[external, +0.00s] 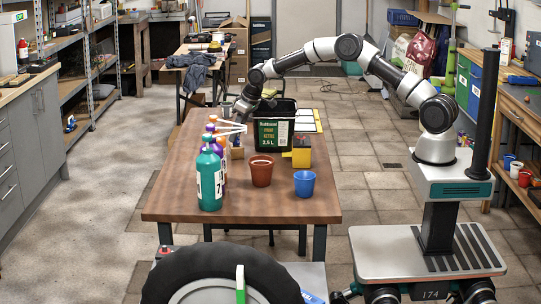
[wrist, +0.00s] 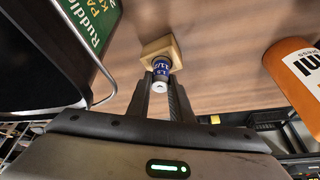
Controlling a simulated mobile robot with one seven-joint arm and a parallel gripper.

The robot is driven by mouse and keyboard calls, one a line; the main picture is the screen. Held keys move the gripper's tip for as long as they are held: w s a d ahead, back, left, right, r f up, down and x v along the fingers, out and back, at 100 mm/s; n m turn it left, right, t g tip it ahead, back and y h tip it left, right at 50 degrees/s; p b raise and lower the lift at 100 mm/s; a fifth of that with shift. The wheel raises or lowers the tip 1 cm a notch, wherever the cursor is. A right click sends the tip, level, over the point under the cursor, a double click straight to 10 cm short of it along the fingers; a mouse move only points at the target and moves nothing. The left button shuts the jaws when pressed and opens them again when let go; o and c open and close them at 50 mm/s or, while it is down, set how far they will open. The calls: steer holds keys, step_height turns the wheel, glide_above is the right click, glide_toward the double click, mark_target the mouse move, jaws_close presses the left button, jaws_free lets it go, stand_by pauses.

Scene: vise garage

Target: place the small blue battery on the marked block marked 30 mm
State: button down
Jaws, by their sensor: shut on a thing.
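The small blue battery (wrist: 161,69), with a pale end, is between the two fingers of my gripper (wrist: 161,92) in the wrist view. My gripper is shut on it. A light wooden block (wrist: 162,47) shows just beyond the battery, which overlaps it in the picture. I cannot tell whether the two touch, and no 30 mm mark is readable. In the external view my gripper (external: 238,128) is low over the table's left rear part, behind the bottles. A pale block (external: 237,153) shows just below it. The battery cannot be made out there.
A black bucket (external: 262,143) with a green label stands right of my gripper. Several bottles (external: 210,180) stand close in front. A brown pot (external: 261,172), a blue cup (external: 305,183) and a yellow-and-black object (external: 301,153) stand farther right. The wooden table's front (external: 255,207) is clear.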

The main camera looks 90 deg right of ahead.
steer(key=shift+f, duration=0.2)
steer(key=c, duration=1.6)
jaws_free()
steer(key=shift+r, duration=0.3)
steer(key=v, duration=1.1)
steer(key=shift+s+r+p, duration=0.2)
steer(key=shift+r+p, duration=0.15)
steer(key=shift+r, duration=0.05)
